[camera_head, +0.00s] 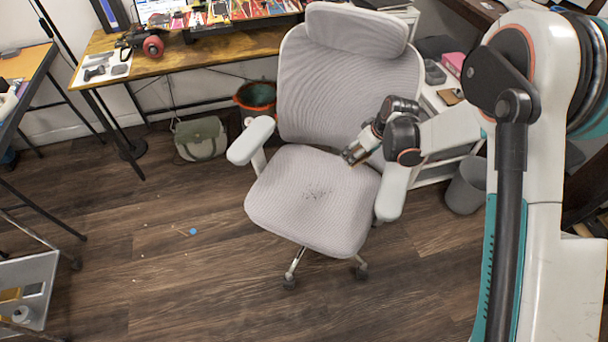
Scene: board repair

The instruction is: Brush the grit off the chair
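The chair (285,222) is a light grey office chair with white armrests, standing in the middle of the view and facing me. A patch of dark grit (317,192) lies scattered on its seat, right of the middle. My gripper (352,156) reaches in from the right, over the back right part of the seat, close to the backrest. It is small and dark in this view. I cannot tell whether its fingers are open or shut, or whether they hold anything. I cannot make out a brush.
A wooden desk (200,52) stands behind the chair, and white drawers (432,172) stand to its right. A grey bin (466,186), a green bag (201,138) and an orange-rimmed bucket (256,96) are on the floor. A blue ball (193,232) and small crumbs lie left of the chair.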

